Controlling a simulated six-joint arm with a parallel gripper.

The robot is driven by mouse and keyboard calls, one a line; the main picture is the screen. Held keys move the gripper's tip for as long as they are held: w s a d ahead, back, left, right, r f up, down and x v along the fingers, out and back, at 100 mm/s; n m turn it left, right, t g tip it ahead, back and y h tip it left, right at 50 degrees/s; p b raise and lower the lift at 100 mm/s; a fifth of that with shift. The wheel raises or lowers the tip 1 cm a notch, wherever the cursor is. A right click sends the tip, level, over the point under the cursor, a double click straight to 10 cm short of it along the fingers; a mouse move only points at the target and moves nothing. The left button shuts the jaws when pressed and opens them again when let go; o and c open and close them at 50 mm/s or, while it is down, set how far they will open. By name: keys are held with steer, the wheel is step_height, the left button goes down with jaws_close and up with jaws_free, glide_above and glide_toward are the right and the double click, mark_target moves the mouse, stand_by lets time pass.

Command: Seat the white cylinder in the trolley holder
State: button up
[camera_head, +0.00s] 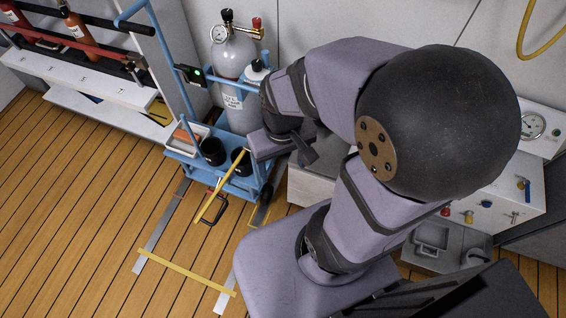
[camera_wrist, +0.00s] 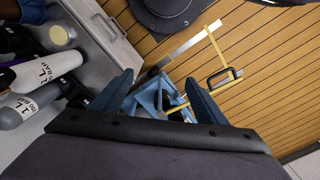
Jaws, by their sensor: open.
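A white cylinder (camera_wrist: 45,72) with black lettering shows at the left of the wrist view, beside a grey lettered cylinder (camera_wrist: 22,110). My gripper (camera_wrist: 160,95) is open, with nothing between its fingers; both cylinders are outside them, to the left. The blue trolley (camera_head: 180,155) stands on the deck in the head view and partly shows beyond my fingers in the wrist view (camera_wrist: 148,100). It carries black cup holders (camera_head: 212,151); one cup (camera_head: 241,161) is close to my wrist. A white-shouldered, black-capped cylinder (camera_head: 257,72) is partly hidden by my arm; I cannot tell if it is the same one.
A large grey cylinder (camera_head: 232,55) with a valve stands at the trolley's back. Yellow bars (camera_head: 185,272) and metal rails (camera_head: 160,228) lie in front. A panel with a gauge (camera_head: 532,125) is at right. The left deck is clear.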

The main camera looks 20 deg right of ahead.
steer(key=shift+c, duration=1)
steer(key=shift+d, duration=0.1)
